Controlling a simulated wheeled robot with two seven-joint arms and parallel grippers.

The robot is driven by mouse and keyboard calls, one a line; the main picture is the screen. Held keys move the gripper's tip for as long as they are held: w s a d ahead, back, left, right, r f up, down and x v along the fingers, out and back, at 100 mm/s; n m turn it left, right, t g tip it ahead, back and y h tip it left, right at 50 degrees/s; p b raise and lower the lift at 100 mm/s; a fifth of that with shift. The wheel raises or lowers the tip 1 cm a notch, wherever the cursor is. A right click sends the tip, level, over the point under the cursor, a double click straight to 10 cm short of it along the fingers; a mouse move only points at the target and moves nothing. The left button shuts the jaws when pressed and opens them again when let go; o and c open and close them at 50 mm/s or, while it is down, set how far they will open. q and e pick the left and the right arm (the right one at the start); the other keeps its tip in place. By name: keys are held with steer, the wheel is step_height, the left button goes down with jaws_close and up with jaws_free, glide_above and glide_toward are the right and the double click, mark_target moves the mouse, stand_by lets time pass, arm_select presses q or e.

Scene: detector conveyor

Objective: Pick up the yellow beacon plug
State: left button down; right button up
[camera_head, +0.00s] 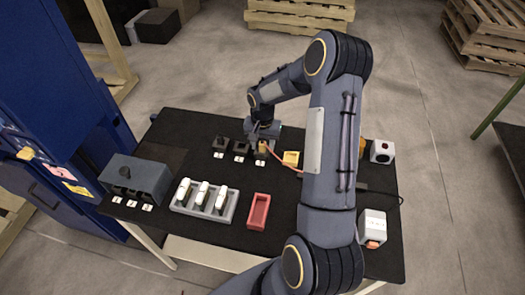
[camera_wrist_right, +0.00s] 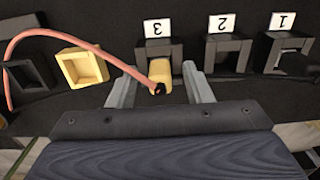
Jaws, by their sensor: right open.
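The yellow beacon plug (camera_wrist_right: 160,72) stands at the dark socket block labelled 3 (camera_wrist_right: 150,50) in the right wrist view. A dark tip shows on its near end, and a reddish cable arcs from it to the left. In the head view the plug (camera_head: 262,147) shows small at the table's back half. My right gripper (camera_wrist_right: 161,80) is open, with one finger on each side of the plug and gaps showing on both sides. It also shows in the head view (camera_head: 262,134), partly hidden by its wrist. My left gripper is not in view.
Socket blocks 2 (camera_wrist_right: 228,52) and 1 (camera_wrist_right: 287,50) stand beside block 3. An empty yellow tray (camera_wrist_right: 80,68) lies on its other side. On the black table are a grey tray with white pieces (camera_head: 232,206), a red tray (camera_head: 259,211) and a blue-grey box (camera_head: 140,172).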

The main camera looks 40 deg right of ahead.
steer(key=shift+r, duration=0.1)
jaws_close()
steer(key=shift+r, duration=0.1)
